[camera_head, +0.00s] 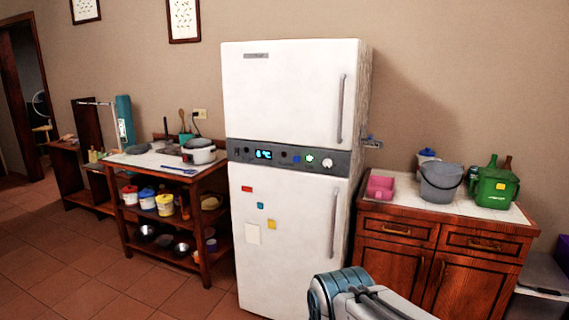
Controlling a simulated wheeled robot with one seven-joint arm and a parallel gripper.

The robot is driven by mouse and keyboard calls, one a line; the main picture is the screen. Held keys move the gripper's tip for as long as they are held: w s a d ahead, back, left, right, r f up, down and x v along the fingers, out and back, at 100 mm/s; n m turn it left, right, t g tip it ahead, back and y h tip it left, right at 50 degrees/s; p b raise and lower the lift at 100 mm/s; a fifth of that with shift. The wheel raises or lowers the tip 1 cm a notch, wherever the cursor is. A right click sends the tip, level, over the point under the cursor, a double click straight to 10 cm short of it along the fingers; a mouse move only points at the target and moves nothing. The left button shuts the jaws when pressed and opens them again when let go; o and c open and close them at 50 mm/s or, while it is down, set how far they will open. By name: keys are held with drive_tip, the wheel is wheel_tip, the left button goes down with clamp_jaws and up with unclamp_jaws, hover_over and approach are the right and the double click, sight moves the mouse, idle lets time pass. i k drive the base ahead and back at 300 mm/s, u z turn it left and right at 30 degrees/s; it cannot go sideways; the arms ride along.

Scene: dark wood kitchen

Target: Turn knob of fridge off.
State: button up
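A white fridge (290,100) stands upright against the wall in the middle of the head view, with both doors shut. A dark control panel (270,156) runs across it between the two doors. The panel has a lit blue display (264,154), small coloured buttons and a round pale knob (327,163) near its right end. The knob's setting is too small to tell. Part of my arm (355,295) shows at the bottom, in front of the fridge's lower right. My gripper is not in view.
A wooden shelf table (165,165) with pots and jars stands left of the fridge. A wooden cabinet (440,235) with a grey bucket (440,181), pink box (380,187) and green container (494,187) stands right. Tiled floor (90,270) is clear at front left.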

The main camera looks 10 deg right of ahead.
sight(327, 162)
drive_tip(key=z, duration=0.35)
drive_tip(key=i, duration=1)
drive_tip(key=z, duration=0.75)
